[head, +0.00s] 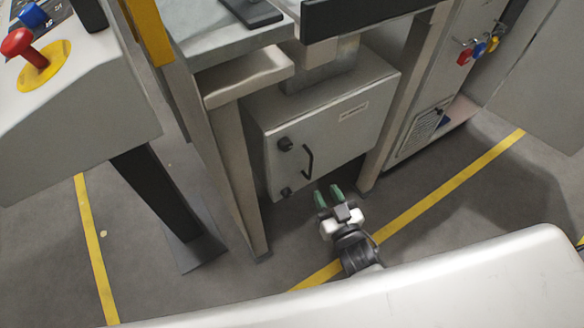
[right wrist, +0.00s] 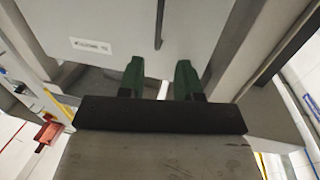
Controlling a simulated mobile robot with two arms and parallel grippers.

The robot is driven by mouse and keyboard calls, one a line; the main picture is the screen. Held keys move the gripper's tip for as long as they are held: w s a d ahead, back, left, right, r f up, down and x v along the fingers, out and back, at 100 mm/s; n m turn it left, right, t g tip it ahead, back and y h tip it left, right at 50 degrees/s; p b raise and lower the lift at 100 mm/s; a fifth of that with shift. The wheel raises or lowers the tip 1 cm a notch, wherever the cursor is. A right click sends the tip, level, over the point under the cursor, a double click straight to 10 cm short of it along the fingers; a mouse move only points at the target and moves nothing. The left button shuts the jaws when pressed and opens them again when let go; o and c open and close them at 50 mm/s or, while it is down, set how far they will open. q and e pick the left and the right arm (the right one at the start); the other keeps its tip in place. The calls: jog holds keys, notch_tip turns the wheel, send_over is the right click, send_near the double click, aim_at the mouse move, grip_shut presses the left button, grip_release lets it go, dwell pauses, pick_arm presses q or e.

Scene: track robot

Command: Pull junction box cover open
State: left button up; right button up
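The junction box (head: 330,125) is a grey metal cabinet mounted low under the table, and its cover looks closed. A black bar handle (head: 308,160) stands on the cover, with black round knobs (head: 285,144) to its left. My right gripper (head: 328,196) has green fingertips and is just below and in front of the box, apart from the handle. In the right wrist view the two green fingers (right wrist: 160,78) are spread with nothing between them. The handle (right wrist: 160,24) shows beyond them against the cover (right wrist: 120,25). My left gripper is in neither view.
A console with a red joystick (head: 17,43) stands at the left on a black leg (head: 160,190). Table legs (head: 238,175) flank the box. The floor before the box is clear, with yellow lines (head: 450,183).

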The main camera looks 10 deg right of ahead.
jog(key=b, duration=0.1)
send_over(309, 180)
jog(key=shift+w+d, duration=0.15)
jog(key=shift+w, duration=0.05)
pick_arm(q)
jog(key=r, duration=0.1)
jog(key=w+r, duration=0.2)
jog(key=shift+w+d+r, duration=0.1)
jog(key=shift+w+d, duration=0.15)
pick_arm(e)
grip_shut()
